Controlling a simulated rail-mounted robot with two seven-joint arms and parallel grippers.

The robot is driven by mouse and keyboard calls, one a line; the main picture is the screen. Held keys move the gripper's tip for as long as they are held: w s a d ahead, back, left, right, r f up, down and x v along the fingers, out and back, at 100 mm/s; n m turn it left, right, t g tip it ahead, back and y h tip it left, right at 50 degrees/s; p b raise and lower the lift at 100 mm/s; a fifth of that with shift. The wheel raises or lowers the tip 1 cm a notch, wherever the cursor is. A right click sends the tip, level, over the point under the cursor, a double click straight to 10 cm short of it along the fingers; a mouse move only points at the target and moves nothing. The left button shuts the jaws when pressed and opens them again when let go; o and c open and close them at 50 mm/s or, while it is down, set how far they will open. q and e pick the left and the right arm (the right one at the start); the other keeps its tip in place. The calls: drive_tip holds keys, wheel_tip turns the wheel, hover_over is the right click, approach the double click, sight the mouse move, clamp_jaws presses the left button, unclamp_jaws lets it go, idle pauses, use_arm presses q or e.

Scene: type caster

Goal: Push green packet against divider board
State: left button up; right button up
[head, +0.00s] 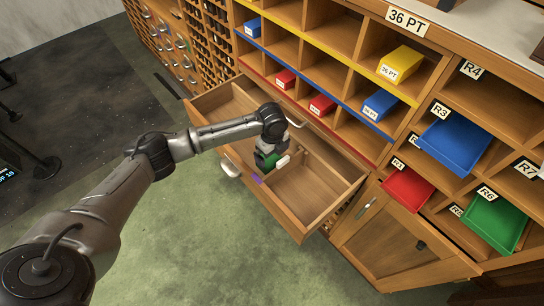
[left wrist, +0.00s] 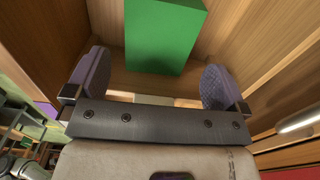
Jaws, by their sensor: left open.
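The green packet (left wrist: 165,35) is a plain green block in the left wrist view, ahead of my open fingers and between their lines. A small part of it (head: 269,159) shows in the head view, mostly hidden by my gripper. My left gripper (left wrist: 155,82) is open and empty, with its two purple-grey pads apart. In the head view the left gripper (head: 266,165) points down into the pulled-out wooden drawer. Wooden walls stand around the packet; I cannot tell for sure which is the divider board, or whether the packet touches it. My right gripper is not in view.
The drawer (head: 335,213) has bare wooden room right of my gripper. A purple patch (head: 257,179) shows on its front edge. Shelves with red, blue and yellow boxes rise behind. Blue (head: 455,146), red (head: 407,190) and green trays (head: 492,220) jut out at right.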

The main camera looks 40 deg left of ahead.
sight(272, 160)
use_arm(q)
wheel_tip(272, 160, up, 7)
drive_tip(key=p, duration=0.2)
drive_tip(key=shift+f, duration=0.2)
idle(0.4)
